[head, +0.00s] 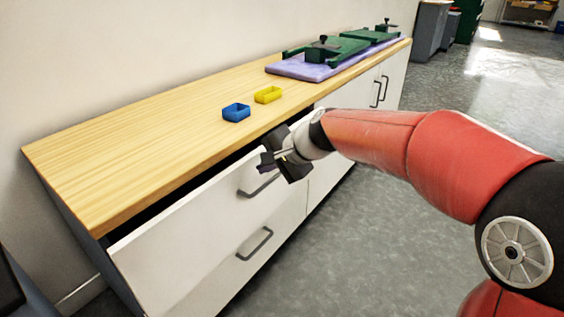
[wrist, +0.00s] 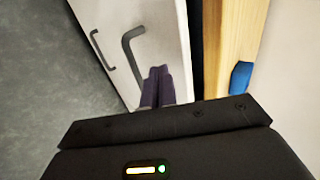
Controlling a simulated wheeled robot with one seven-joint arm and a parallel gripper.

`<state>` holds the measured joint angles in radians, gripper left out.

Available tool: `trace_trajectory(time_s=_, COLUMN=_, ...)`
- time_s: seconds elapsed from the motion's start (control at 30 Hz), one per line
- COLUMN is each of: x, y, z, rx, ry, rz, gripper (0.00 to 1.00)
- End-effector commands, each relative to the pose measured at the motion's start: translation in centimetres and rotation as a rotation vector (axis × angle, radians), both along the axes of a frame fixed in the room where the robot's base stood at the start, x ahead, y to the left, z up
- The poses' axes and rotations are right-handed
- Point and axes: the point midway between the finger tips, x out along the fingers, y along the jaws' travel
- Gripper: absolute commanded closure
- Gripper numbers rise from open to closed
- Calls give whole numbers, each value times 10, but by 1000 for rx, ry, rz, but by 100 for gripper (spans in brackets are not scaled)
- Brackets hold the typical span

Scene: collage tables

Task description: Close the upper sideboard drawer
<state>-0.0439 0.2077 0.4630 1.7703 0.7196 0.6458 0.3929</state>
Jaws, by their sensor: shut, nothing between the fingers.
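The upper sideboard drawer (head: 165,243) stands partly open, with a dark gap between its white front and the wooden top. Its grey bar handle (head: 257,189) is just below my gripper (head: 266,161) in the head view. In the wrist view the drawer front (wrist: 165,30) and handle (wrist: 130,55) lie just ahead of my gripper (wrist: 157,72). The fingers are shut and empty, close to the handle's end and the drawer front. I cannot tell whether they touch. The drawer's inside is mostly hidden in shadow.
The lower drawer handle (head: 256,244) sits below. Grey floor (head: 370,240) in front is clear.

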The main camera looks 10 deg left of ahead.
Motion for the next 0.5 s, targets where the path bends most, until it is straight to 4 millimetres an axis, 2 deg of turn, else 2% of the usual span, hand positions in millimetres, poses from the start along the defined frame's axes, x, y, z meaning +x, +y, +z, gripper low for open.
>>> trace_trajectory(time_s=0.03, x=2, y=8, z=2, rx=2, ry=0, rz=5, gripper=100)
trace_trajectory(time_s=0.2, x=9, y=22, z=2, rx=1, ry=0, rz=1, gripper=100)
trace_trajectory(time_s=0.5, x=11, y=25, z=2, rx=1, ry=-1, rz=-1, gripper=100)
